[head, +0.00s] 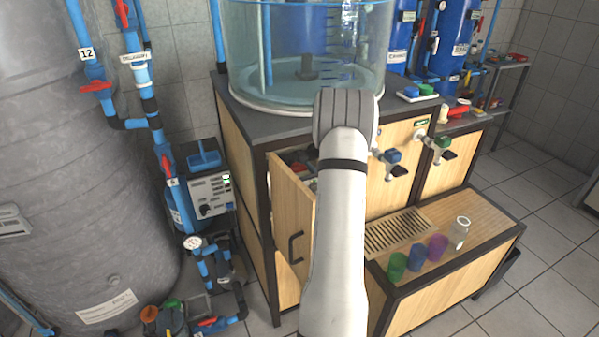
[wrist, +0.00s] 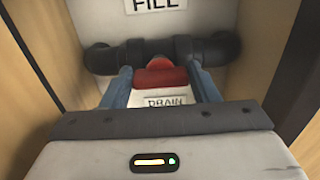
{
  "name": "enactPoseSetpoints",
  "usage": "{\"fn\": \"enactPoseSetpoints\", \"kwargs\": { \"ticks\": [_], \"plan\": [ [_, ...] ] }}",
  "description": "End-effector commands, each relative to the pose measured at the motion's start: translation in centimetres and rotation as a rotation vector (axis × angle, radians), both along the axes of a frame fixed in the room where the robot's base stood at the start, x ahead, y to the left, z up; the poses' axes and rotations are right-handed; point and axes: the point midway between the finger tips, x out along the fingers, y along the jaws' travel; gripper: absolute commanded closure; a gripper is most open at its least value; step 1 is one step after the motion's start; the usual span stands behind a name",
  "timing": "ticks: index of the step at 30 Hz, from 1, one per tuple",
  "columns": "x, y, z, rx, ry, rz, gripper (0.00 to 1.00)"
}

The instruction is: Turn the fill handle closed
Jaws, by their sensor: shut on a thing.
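In the wrist view, a red handle (wrist: 160,76) sits on a black pipe (wrist: 102,58) with black elbows at both ends. A FILL label (wrist: 156,5) is on the pale panel above it, and a DRAIN label (wrist: 168,102) is just below. The blue fingers of my gripper (wrist: 160,70) are shut on the red handle, one on each side. The handle's lower part and its exact angle are hard to make out. In the head view my arm hides the gripper and this handle.
Wooden walls stand close on both sides in the wrist view. In the head view an open drawer (head: 292,232) is left of my arm, and a wooden bench (head: 450,268) with coloured cups is at right. A clear tank (head: 255,60) stands behind.

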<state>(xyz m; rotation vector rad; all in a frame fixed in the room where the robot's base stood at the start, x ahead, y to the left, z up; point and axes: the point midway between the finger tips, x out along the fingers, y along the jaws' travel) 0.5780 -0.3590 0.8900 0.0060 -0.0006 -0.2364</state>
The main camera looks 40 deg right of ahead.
Motion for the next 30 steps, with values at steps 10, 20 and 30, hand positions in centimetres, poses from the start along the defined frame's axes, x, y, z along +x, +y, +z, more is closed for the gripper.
{"fn": "enactPoseSetpoints", "kwargs": {
  "ticks": [10,20,30],
  "plan": [
    [0.08,-0.03,-0.08,0.158,-0.039,0.004,0.68],
    [0.05,-0.17,-0.10,0.452,-0.110,0.004,0.68],
    [0.02,-0.32,-0.09,0.766,-0.185,0.004,0.68]
  ]
}}
